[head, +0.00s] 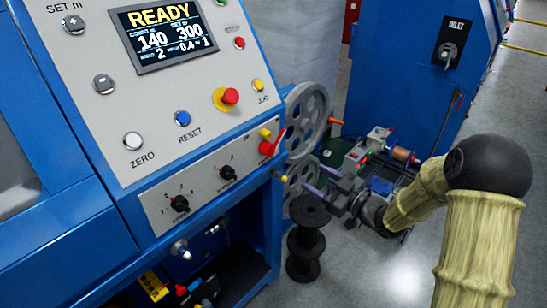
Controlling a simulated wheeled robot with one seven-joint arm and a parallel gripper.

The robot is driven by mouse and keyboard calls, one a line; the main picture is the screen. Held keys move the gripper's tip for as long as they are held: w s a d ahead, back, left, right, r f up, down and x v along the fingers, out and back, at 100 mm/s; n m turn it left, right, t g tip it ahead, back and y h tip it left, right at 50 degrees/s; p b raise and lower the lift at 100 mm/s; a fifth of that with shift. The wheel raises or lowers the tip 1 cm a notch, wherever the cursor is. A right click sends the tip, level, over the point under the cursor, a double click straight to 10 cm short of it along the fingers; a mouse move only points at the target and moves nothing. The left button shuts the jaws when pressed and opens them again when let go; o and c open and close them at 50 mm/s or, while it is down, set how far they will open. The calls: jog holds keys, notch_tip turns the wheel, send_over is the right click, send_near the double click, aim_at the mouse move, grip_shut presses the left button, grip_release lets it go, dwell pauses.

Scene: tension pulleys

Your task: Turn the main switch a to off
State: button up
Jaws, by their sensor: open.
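A red rotary handle with a yellow part (268,146) sits at the right edge of the grey control panel. It looks like a main switch, but I cannot read a label on it. A black rotary switch (448,52) with a small plate above it is on the blue cabinet at the back right; its label is too small to read. My gripper (319,181) is right of and below the red handle, apart from it. Its two purplish fingers point left toward the grey pulleys. It is open and seems empty.
The panel's lit display (165,36) reads READY. Below it are buttons, a red mushroom button (230,96) and two black selector knobs. Grey pulleys (307,112) stick out beside the panel. A stack of black spools (306,240) stands below my gripper. Grey floor is clear at right.

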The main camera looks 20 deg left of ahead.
aim_at(274, 152)
jog(key=p+x, duration=0.1)
jog(key=x, duration=1.6)
jog(key=shift+w+a, duration=0.1)
jog(key=shift+w, duration=0.15)
grip_shut()
